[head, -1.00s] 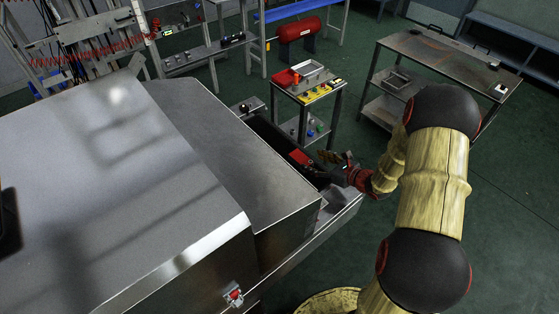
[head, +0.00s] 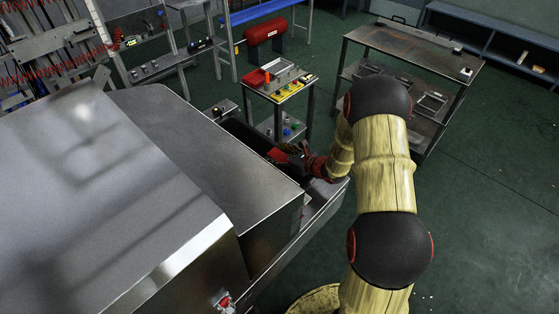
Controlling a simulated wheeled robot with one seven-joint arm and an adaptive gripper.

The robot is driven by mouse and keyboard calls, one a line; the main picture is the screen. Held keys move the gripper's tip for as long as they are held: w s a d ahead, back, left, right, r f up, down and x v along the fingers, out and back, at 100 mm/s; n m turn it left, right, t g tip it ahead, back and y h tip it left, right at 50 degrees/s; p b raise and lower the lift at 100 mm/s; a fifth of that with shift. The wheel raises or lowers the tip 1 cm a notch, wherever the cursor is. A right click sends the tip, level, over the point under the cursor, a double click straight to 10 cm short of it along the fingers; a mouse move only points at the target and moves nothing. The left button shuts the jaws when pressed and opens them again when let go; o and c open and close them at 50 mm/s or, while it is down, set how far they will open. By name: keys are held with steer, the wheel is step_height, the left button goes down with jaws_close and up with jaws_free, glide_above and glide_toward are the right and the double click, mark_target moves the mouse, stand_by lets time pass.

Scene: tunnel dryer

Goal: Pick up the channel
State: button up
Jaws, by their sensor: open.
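I cannot pick out the channel with certainty. A red piece (head: 278,156) lies on the dark conveyor bed (head: 240,130) beside the steel dryer housing (head: 190,165). My gripper (head: 291,154) is open and low over this bed, right beside the red piece. Whether the fingers touch or straddle it is too small to tell. My red wrist and the arm hide part of the bed's near end. A grey metal surface (head: 318,190) shows there, just below my wrist.
A small cart (head: 281,87) with a tray and coloured buttons stands just beyond the conveyor. A steel table (head: 415,52) stands at the back right. A red tank (head: 265,30) is behind. The green floor to the right is open.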

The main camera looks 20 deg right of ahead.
steer(key=shift+c, duration=0.4)
steer(key=c, duration=1.4)
steer(key=shift+r, duration=0.1)
